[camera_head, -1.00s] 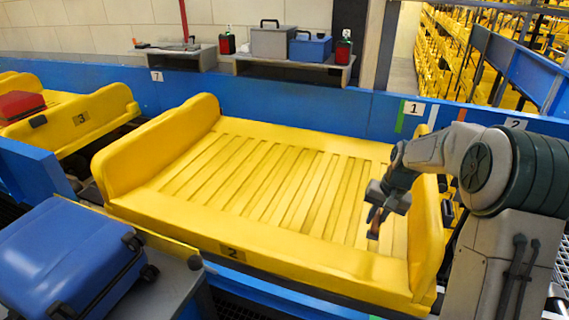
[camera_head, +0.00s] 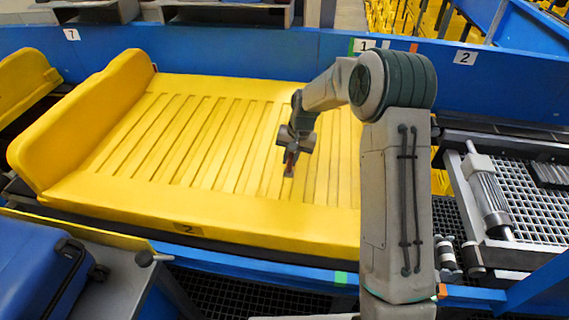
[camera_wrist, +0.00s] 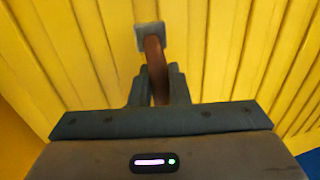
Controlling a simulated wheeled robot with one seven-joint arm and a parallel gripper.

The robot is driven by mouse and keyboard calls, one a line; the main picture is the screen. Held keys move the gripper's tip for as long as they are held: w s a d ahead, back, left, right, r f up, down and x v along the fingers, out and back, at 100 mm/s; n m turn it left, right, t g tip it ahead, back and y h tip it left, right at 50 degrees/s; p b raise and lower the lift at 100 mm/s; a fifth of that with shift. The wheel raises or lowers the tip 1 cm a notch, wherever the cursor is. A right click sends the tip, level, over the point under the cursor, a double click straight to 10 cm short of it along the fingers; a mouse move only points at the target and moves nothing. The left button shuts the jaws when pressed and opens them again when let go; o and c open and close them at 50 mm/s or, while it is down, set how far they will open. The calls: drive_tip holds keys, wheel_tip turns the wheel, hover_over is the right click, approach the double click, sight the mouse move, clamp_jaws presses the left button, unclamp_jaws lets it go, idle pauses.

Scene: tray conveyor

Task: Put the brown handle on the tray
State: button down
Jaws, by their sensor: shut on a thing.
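The brown handle is held between the fingers of my gripper (camera_head: 292,145). In the wrist view the handle (camera_wrist: 154,60) sticks out past the shut fingers (camera_wrist: 159,86), with a grey square end piece at its far tip. In the head view the handle (camera_head: 289,162) shows small and points down over the slatted floor of the yellow tray (camera_head: 190,207), right of its middle. I cannot tell whether its tip touches the tray. The tray floor looks empty. My arm hides the tray's right end.
A blue suitcase (camera_head: 35,268) lies on a grey surface at the lower left. A blue barrier (camera_head: 220,52) runs behind the tray. Another yellow tray (camera_head: 25,80) stands at the far left. A grated area (camera_head: 540,200) with a metal cylinder is at the right.

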drive_tip(key=shift+w+a+f, duration=0.2)
drive_tip(key=shift+a+f, duration=0.2)
drive_tip(key=shift+a, duration=0.15)
drive_tip(key=shift+f+p, duration=0.5)
drive_tip(key=shift+f, duration=1.45)
drive_tip(key=shift+f, duration=0.2)
drive_tip(key=c, duration=1.4)
unclamp_jaws()
drive_tip(key=shift+o, duration=0.2)
drive_tip(key=shift+r, duration=0.15)
